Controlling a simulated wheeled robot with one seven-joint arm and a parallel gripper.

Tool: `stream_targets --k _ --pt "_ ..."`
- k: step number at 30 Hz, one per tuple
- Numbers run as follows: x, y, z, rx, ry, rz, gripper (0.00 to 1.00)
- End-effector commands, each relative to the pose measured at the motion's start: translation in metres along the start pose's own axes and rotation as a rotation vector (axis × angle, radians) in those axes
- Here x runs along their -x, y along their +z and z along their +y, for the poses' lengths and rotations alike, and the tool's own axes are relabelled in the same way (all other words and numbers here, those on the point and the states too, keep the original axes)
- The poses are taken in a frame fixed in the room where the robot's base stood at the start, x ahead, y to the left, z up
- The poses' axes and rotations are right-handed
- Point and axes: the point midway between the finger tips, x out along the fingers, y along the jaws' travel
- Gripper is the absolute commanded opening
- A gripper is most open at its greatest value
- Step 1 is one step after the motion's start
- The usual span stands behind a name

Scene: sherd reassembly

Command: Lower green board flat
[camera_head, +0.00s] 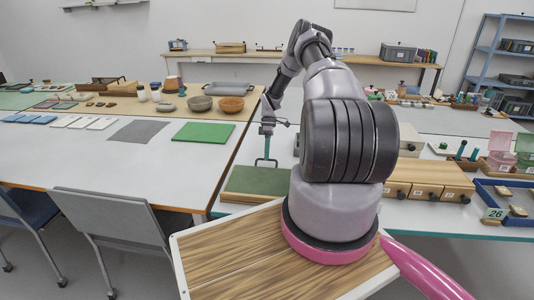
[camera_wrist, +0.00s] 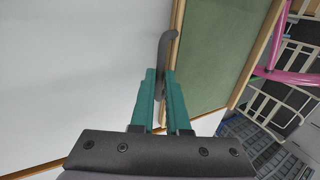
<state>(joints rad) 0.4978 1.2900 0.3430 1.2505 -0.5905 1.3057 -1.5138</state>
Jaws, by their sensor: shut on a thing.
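The green board (camera_head: 257,181) has a dark green face and a wooden edge. It is near the front edge of the table, left of my arm's base. In the wrist view the green board (camera_wrist: 218,50) fills the upper right. My gripper (camera_head: 266,157) is above the board's far side, fingers pointing down. In the wrist view the teal fingers of my gripper (camera_wrist: 162,80) are shut on a dark grey bent handle (camera_wrist: 165,48) at the board's wooden edge. I cannot tell whether the board's underside fully touches the table.
A bright green mat (camera_head: 203,132) and a grey mat (camera_head: 138,131) lie on the white table to the left. Wooden drawer boxes (camera_head: 428,177) and a blue tray (camera_head: 491,211) stand right of my arm. A chair (camera_head: 115,220) stands at the front left.

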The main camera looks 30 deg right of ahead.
Motion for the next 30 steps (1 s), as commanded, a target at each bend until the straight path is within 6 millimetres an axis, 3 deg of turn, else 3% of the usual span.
stream_targets --k 6,9,20,23,30 --pt "-0.001 0.002 0.005 0.004 0.014 -0.003 0.00" --pt "-0.001 0.003 0.005 0.003 0.014 -0.004 0.43" --pt "0.003 0.002 0.003 0.002 0.010 -0.002 0.43" --pt "0.014 0.001 0.004 0.002 0.012 -0.002 0.43" --pt "0.062 0.001 0.004 0.001 0.014 -0.003 0.43"
